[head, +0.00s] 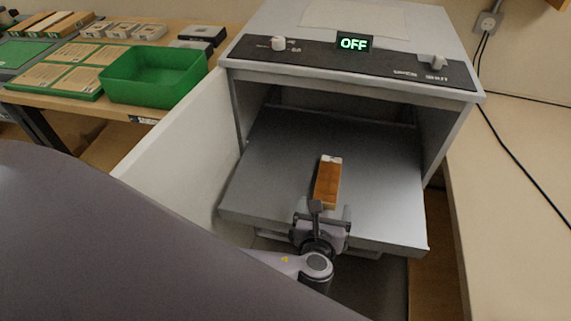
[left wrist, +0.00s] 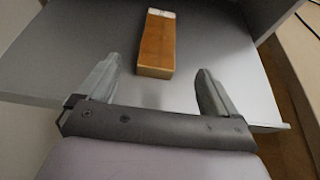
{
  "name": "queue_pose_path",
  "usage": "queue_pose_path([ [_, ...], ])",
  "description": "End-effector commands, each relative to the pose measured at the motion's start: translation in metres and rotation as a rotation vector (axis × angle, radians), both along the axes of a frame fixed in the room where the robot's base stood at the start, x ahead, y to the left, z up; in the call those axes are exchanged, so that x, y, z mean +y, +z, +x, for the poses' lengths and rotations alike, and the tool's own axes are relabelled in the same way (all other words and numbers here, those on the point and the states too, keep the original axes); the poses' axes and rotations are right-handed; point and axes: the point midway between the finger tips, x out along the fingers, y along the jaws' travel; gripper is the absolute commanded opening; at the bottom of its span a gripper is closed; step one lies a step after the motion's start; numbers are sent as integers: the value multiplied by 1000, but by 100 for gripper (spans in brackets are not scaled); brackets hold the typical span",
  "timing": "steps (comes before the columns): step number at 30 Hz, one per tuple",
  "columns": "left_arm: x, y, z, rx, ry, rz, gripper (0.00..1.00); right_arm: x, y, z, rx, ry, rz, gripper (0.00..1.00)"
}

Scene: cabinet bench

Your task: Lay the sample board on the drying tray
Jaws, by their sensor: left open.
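The sample board (head: 328,180) is a narrow orange-brown block with a pale label at its far end. It lies flat on the grey drying tray (head: 260,185), which sticks out of the open cabinet. My left gripper (head: 321,212) is at the tray's front edge, just in front of the board's near end. In the left wrist view the gripper (left wrist: 158,95) is open, its fingers apart with nothing between them. The board (left wrist: 157,45) lies beyond the fingertips, clear of them, on the tray (left wrist: 225,60). My right gripper is not in view.
The cabinet's white door (head: 185,150) stands open on the left. Its panel has knobs and a display (head: 354,43) reading OFF. A green bin (head: 155,78) and several boards sit on the wooden bench at the back left. The tray is otherwise bare.

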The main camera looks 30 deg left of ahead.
Motion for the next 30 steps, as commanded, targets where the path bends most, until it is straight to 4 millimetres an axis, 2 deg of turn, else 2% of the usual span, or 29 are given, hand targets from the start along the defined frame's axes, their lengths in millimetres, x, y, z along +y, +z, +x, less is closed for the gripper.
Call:
queue_pose_path([
  [2, -6, -5, -6, 21, 10, -78, 93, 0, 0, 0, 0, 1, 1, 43],
  [5, -20, -16, -22, 75, 51, -305, 93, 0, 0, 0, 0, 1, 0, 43],
  [10, -45, -25, -55, 176, 227, -893, 93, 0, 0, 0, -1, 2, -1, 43],
  [14, -48, -24, -73, 216, 421, -1313, 93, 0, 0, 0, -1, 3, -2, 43],
  [17, -38, -27, -86, 222, 604, -1609, 93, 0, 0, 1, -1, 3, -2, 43],
  [19, -24, -33, -97, 207, 760, -1817, 93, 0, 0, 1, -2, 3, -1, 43],
  [24, 27, -51, -127, 91, 1141, -2239, 93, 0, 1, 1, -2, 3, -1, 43],
  [27, 54, -56, -141, 4, 1287, -2400, 93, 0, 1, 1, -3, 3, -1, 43],
  [30, 72, -58, -150, -60, 1367, -2494, 93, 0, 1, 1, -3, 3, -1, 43],
])
